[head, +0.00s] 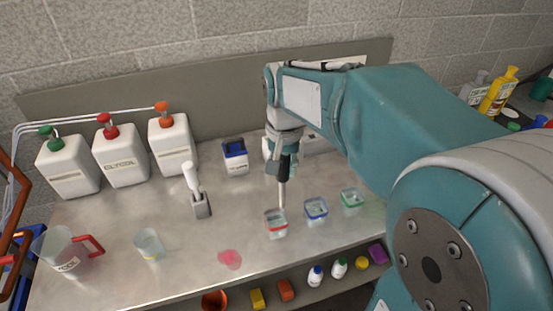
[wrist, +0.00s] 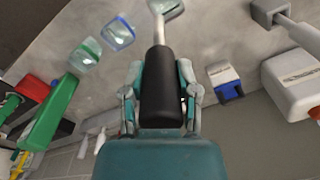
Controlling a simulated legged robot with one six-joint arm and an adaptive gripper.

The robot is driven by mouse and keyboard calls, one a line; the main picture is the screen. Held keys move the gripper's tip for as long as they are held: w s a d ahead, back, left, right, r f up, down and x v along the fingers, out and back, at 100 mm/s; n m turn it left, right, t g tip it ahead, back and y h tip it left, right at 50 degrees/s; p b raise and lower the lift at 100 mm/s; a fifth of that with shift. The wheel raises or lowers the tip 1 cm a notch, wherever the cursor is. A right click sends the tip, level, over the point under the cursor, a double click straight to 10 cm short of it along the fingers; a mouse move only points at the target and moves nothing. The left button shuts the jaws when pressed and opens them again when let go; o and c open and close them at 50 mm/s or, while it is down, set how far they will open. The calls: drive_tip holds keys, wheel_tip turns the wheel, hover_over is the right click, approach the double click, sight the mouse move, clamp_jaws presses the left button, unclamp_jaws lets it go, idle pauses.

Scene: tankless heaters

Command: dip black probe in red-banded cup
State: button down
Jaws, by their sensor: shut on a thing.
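My gripper (wrist: 162,95) is shut on the black handle of the probe (wrist: 158,62), and its light shaft points away from the jaws. In the head view the probe (head: 282,180) hangs roughly upright, tip down, over the red-banded cup (head: 276,226). The tip appears at or just inside the cup's rim; I cannot tell how deep. In the wrist view the shaft's end meets a cup at the top edge, partly cut off. A blue-banded cup (head: 316,209) and a green-banded cup (head: 352,198) stand to its right.
A white probe stands in a grey holder (head: 200,205) left of the cups. A blue-topped container (head: 235,158) is behind. White jugs (head: 120,158) line the back left. A beaker (head: 149,245) and a pitcher (head: 68,254) stand at left. A pink spill (head: 230,259) lies near the front edge.

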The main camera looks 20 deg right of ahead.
drive_tip(key=shift+a+f, duration=0.1)
drive_tip(key=shift+f, duration=0.4)
wheel_tip(320, 180, down, 8)
drive_tip(key=a, duration=0.1)
drive_tip(key=shift+r, duration=0.15)
idle(0.5)
drive_tip(key=shift+a+f, duration=0.2)
drive_tip(key=shift+a, duration=0.1)
drive_tip(key=shift+d+f, duration=0.15)
drive_tip(key=shift+f, duration=0.4)
idle(0.4)
idle(1.4)
